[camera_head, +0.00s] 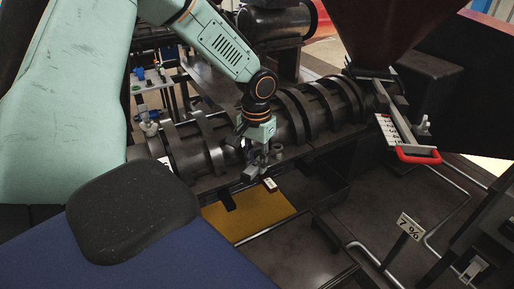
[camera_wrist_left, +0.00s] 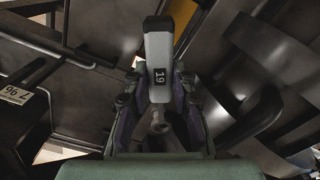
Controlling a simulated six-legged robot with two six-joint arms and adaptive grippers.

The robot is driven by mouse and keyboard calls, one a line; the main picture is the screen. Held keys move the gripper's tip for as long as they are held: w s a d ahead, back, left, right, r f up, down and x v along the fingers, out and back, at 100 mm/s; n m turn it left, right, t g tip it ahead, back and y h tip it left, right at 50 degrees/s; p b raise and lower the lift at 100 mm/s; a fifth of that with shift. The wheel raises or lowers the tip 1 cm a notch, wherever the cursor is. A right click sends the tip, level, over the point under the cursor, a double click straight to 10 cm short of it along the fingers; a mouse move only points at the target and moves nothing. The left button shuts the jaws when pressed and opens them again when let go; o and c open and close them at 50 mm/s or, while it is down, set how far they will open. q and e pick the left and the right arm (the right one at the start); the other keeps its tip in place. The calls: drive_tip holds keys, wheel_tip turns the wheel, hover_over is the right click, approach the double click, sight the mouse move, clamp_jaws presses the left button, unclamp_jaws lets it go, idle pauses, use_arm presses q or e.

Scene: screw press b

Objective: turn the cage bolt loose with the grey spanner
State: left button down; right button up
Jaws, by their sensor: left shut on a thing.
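The grey spanner (camera_wrist_left: 159,50) shows in the left wrist view as a light grey bar with a dark end and a "19" mark. My left gripper (camera_wrist_left: 160,98) is shut on it, one finger on each side. In the head view my left gripper (camera_head: 262,153) points down at the front side of the dark ribbed cage (camera_head: 195,148). A small round metal part (camera_wrist_left: 158,123) shows between the fingers; I cannot tell whether it is spanner or bolt. I cannot make out the cage bolt surely, nor whether the spanner sits on it. My right gripper is not in view.
A dark red hopper (camera_head: 385,25) stands over the cage's far right end. A scale with a red handle (camera_head: 418,155) sticks out below it. A "7 %" sign (camera_head: 410,226) stands on the lower right. A yellow plate (camera_head: 245,212) lies below the cage.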

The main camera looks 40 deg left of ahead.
use_arm(q)
drive_tip(key=shift+w+d+f, duration=0.2)
drive_tip(key=shift+f, duration=0.05)
drive_tip(key=shift+f, duration=0.1)
drive_tip(key=shift+s+a+f, duration=0.15)
drive_tip(key=shift+a+f, duration=0.1)
drive_tip(key=shift+f, duration=0.05)
drive_tip(key=shift+w+d, duration=0.25)
drive_tip(key=shift+d, duration=0.1)
idle(0.8)
drive_tip(key=shift+s+a+f, duration=0.1)
drive_tip(key=shift+f, duration=0.3)
idle(0.5)
